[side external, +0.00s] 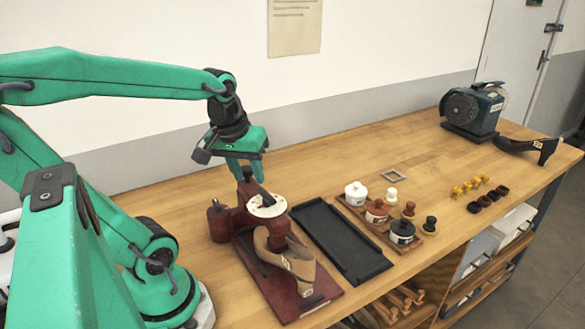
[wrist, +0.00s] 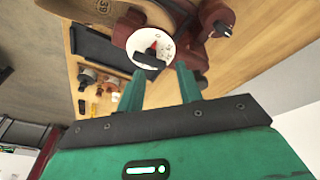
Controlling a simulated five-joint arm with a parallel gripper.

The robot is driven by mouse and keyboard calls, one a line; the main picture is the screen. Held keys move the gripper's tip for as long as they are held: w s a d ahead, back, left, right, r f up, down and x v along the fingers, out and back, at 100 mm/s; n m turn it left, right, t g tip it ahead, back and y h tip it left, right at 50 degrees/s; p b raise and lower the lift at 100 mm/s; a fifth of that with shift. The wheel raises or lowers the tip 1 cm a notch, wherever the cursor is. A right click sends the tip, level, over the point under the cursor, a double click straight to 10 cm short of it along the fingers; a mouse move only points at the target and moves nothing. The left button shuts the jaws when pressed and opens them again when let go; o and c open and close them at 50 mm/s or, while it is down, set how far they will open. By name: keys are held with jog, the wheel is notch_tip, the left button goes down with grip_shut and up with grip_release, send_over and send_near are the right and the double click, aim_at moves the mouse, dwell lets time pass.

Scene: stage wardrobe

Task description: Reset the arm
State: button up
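My green arm reaches in from the left. My gripper (side external: 243,168) points down just above a dark red shoe-holding fixture (side external: 232,222) on the wooden bench. A white dial (side external: 267,206) with a black knob sits on the fixture below the fingertips. The dial also shows in the wrist view (wrist: 157,46), just beyond the fingers. I cannot tell whether a finger touches the knob. A tan shoe form (side external: 290,262) is mounted on the fixture.
A black tray (side external: 340,241) lies empty right of the fixture. A wooden rack (side external: 372,225) holds jars. Several yellow and dark small pieces (side external: 468,187) lie farther right. A green grinder (side external: 473,110) and a dark shoe form (side external: 525,147) stand at the far end.

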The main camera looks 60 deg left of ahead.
jog(key=d+r+m+t+h, duration=0.1)
jog(key=d+r+m+t, duration=0.1)
jog(key=d+m, duration=0.6)
jog(key=shift+s+d+r+t, duration=0.25)
jog(key=shift+d+r+t, duration=0.15)
jog(key=shift+d, duration=0.1)
